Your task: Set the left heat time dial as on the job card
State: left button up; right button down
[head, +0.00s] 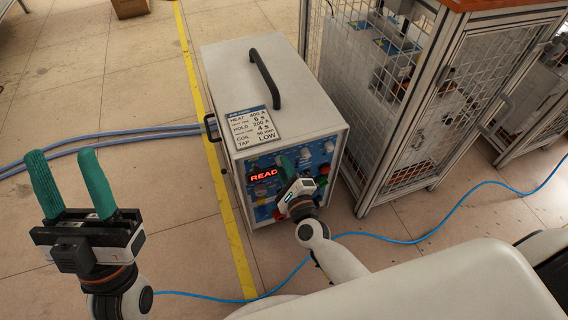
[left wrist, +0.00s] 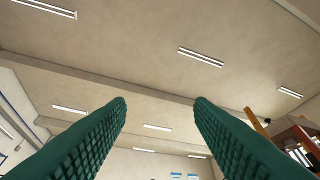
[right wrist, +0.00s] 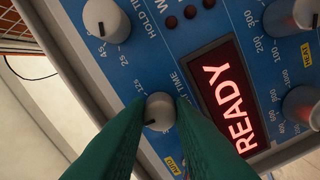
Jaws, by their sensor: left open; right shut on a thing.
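The induction heater (head: 225,62) is a pale box with a blue front panel. The job card (head: 253,127) on its top reads heat 400 A, 6 s, hold 200 A, 4 s, tap LOW. My right gripper (right wrist: 160,112) is shut on a grey dial (right wrist: 159,108), with a finger on either side. Its partly hidden label ends in "TIME", with 12 s on its scale; its pointer setting is unclear. The hold time dial (right wrist: 107,20) is beside it. In the head view my right gripper (head: 287,165) hides part of the panel. My left gripper (head: 70,185) is open, empty and raised.
The red display (right wrist: 232,98) shows READY. More knobs (right wrist: 301,107) sit beyond it. A mesh-walled cage (head: 400,130) stands close to the heater's right. A blue cable (head: 430,236) crosses the floor, and hoses (head: 100,138) run from the heater's left. A yellow line (head: 215,150) marks the floor.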

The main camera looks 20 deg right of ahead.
pick_arm(q)
jog(key=w+f+g+y+p, duration=0.3)
jog(key=w+f+g, duration=0.5)
jog(key=f+g, duration=0.1)
jog(key=shift+d+f, duration=0.25)
jog(key=shift+d, duration=0.05)
pick_arm(e)
jog(key=shift+n, duration=2.8)
jog(key=c, duration=1.3)
grip_release()
jog(key=shift+o, duration=0.2)
jog(key=shift+s, duration=0.1)
